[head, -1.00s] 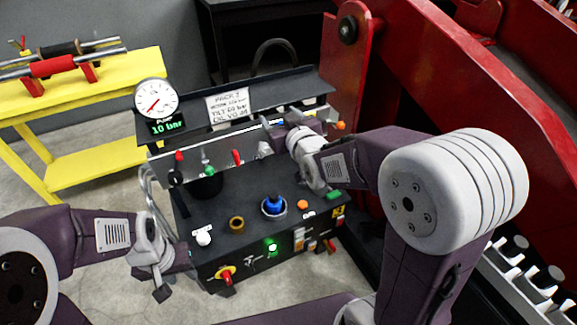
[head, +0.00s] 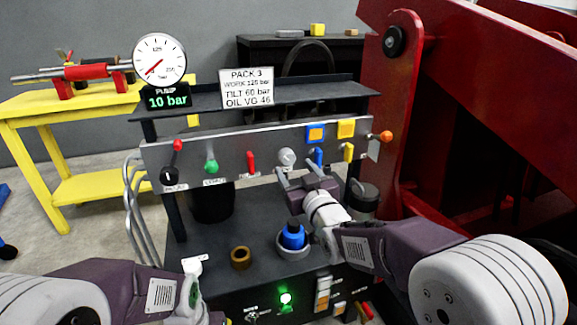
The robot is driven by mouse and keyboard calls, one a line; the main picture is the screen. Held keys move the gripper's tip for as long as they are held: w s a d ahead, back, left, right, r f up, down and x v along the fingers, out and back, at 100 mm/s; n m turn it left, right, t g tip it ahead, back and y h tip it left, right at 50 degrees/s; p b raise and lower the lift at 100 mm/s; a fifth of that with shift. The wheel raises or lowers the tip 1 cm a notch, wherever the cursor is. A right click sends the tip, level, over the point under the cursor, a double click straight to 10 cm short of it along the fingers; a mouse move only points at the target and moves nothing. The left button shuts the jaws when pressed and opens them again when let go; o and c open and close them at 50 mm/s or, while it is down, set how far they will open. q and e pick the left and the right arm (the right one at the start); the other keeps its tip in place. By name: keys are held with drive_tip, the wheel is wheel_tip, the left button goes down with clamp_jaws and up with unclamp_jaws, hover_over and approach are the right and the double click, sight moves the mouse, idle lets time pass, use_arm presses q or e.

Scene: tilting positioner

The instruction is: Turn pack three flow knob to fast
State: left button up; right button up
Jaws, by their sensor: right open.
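The pack three sign (head: 246,88) stands above a grey control panel (head: 230,147). A round grey knob (head: 287,157) sits on the panel between a red lever (head: 251,162) and a blue lever (head: 318,158). I cannot read a label that names it the flow knob, nor its setting. A black knob (head: 168,176) is at the panel's left end. My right gripper (head: 302,176) is open and empty, just below and in front of the grey knob; contact is not clear. My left gripper (head: 193,292) is low at the left, its fingers hard to make out.
A blue knob (head: 292,236) and a brass ring (head: 240,257) stand on the black deck below the panel. A green-tipped lever (head: 211,166) and a yellow lever (head: 349,152) also project from the panel. A red frame (head: 440,140) closes off the right.

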sight(289, 160)
drive_tip(key=b+x, duration=0.1)
drive_tip(key=x, duration=0.5)
drive_tip(key=shift+w+f+b, duration=0.1)
drive_tip(key=shift+w+b, duration=0.2)
drive_tip(key=shift+b, duration=0.05)
drive_tip(key=c, duration=1.4)
